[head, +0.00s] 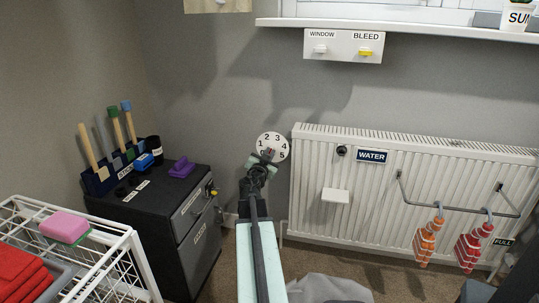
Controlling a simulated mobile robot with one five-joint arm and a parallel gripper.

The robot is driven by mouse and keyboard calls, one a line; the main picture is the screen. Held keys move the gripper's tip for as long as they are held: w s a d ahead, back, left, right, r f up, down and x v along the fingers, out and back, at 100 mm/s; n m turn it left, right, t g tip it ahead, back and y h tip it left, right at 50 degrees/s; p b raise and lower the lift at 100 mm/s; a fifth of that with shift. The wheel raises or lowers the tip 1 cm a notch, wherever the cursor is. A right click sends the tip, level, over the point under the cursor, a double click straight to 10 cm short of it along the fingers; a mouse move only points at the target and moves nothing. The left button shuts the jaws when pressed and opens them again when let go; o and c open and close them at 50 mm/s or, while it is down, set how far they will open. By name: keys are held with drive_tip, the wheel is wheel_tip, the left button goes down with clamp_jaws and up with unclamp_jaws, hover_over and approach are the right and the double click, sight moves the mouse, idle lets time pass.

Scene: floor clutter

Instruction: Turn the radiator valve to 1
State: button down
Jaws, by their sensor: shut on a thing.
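The radiator valve's white dial (282,142) is on the wall just left of the radiator (385,185). My gripper (266,158) is at the dial's lower left, shut on the valve knob at the dial's centre. A small reddish mark shows near the middle of the dial. The knob itself is mostly hidden by my gripper, so I cannot tell which number it points to.
A dark cabinet (160,215) with drawers and a key stands left of my arm. A white wire rack (120,255) with a pink sponge (65,227) is front left. On the radiator are a WATER label (372,156), a white tray (335,196) and a rail with hanging orange and red items.

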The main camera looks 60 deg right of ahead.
drive_tip(key=n, duration=0.5)
drive_tip(key=shift+w+a, duration=0.1)
drive_tip(key=shift+a, duration=0.05)
drive_tip(key=n, duration=1.4)
drive_tip(key=shift+w+a+f, duration=0.1)
drive_tip(key=shift+w+f, duration=0.05)
drive_tip(key=shift+w, duration=0.15)
drive_tip(key=shift+n, duration=0.3)
drive_tip(key=c, duration=1.5)
unclamp_jaws()
